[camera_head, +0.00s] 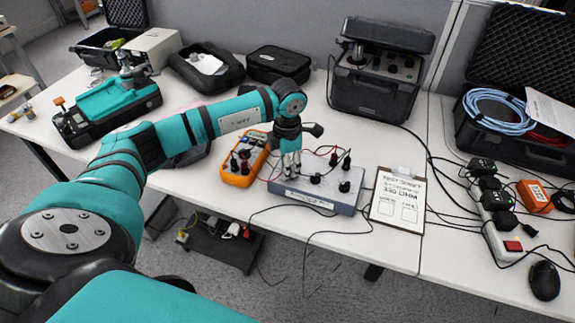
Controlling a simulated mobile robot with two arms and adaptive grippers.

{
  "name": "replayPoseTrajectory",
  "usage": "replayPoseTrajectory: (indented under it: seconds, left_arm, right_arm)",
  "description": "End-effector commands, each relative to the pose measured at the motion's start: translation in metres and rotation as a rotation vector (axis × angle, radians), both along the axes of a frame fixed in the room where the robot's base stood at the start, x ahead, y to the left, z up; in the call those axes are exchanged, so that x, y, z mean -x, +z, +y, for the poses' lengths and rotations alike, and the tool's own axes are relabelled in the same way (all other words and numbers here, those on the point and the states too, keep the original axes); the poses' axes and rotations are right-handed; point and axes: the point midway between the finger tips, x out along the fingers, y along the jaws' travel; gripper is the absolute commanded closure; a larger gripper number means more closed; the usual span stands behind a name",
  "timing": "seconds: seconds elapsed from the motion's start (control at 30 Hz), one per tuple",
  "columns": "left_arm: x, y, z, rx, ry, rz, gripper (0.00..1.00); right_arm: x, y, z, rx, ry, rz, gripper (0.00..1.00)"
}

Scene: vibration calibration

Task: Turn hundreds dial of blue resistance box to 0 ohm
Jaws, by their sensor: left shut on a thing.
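The blue resistance box (312,199) lies on the white table, a low grey-blue case with black dials on its top. My left gripper (291,168) points down at the left end of the box and is shut on a dial there. The fingers mostly hide that dial, and its setting cannot be read. Two other black dials, the middle dial (316,179) and the right dial (344,186), show uncovered. Thin leads run to posts at the back of the box. My right gripper is not in view.
An orange multimeter (238,178) lies close left of the box. A black instrument case (373,92) stands behind. A power strip (497,232) and a mouse (544,280) are at right. Cables cross the table front.

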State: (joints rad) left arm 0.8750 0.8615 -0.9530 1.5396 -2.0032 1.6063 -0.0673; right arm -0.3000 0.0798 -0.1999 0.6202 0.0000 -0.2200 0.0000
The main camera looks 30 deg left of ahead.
Motion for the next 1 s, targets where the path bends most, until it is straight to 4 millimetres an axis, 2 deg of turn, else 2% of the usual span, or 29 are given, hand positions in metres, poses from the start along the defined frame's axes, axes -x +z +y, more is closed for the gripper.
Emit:
replayPoseTrajectory:
  seconds: [0.63,0.67,0.7,0.83,1.0]
  left_arm:
    - [-0.0002,0.0004,-0.0003,0.001,0.066,-0.001,1.00]
    - [-0.0002,0.0004,-0.0003,0.001,0.066,-0.001,0.71]
    - [-0.0002,0.0004,-0.0003,0.001,0.066,-0.001,0.66]
    - [-0.0002,0.0004,-0.0003,0.001,0.065,-0.001,0.50]
    - [-0.0002,0.0003,-0.0001,0.001,0.065,-0.001,0.50]
  right_arm:
    - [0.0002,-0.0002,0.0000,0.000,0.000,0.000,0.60]
    - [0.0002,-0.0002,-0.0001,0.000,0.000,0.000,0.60]
    - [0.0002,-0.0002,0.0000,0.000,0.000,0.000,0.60]
    - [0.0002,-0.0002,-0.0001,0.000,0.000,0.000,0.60]
    - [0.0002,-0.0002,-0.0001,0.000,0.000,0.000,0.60]
